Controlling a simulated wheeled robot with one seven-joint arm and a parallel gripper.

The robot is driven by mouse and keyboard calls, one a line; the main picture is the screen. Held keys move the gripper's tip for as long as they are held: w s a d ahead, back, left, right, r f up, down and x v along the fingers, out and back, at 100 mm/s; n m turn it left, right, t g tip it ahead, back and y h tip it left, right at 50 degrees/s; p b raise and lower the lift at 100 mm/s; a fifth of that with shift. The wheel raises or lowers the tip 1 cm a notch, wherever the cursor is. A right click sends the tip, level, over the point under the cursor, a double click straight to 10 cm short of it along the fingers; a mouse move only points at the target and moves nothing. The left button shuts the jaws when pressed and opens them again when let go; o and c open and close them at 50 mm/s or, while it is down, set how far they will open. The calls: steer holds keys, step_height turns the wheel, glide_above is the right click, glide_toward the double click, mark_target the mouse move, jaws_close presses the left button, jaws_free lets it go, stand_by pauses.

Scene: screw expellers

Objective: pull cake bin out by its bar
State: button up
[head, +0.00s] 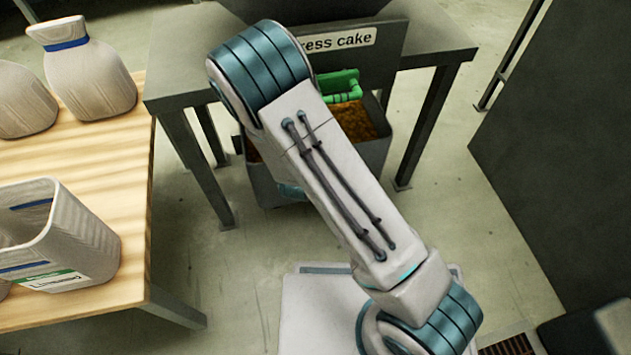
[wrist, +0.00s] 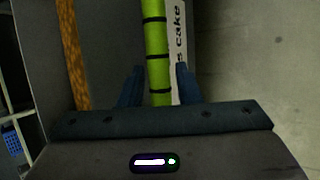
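The cake bin (head: 372,153) is a dark grey box with brown-orange cake in it. It stands on the floor under the grey table. Its green bar (head: 347,98) shows in part beside my arm in the head view. In the wrist view the green bar (wrist: 158,55), with dark bands, runs upright in the picture between my two blue fingers. My gripper (wrist: 158,85) is open, with a narrow gap on each side of the bar. I cannot tell whether the bar is fully between the fingertips or just beyond them. The head view hides my gripper behind my arm.
The grey table (head: 436,38) has legs on both sides of the bin. A sign (head: 342,39) reading "press cake" is above it. A wooden table (head: 125,200) with pale sacks (head: 85,75) stands at left. A dark panel (head: 570,140) is at right. Floor between is clear.

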steer(key=shift+w+d+f, duration=0.1)
steer(key=shift+w+f, duration=0.2)
steer(key=shift+f, duration=0.1)
jaws_close()
stand_by(1.3)
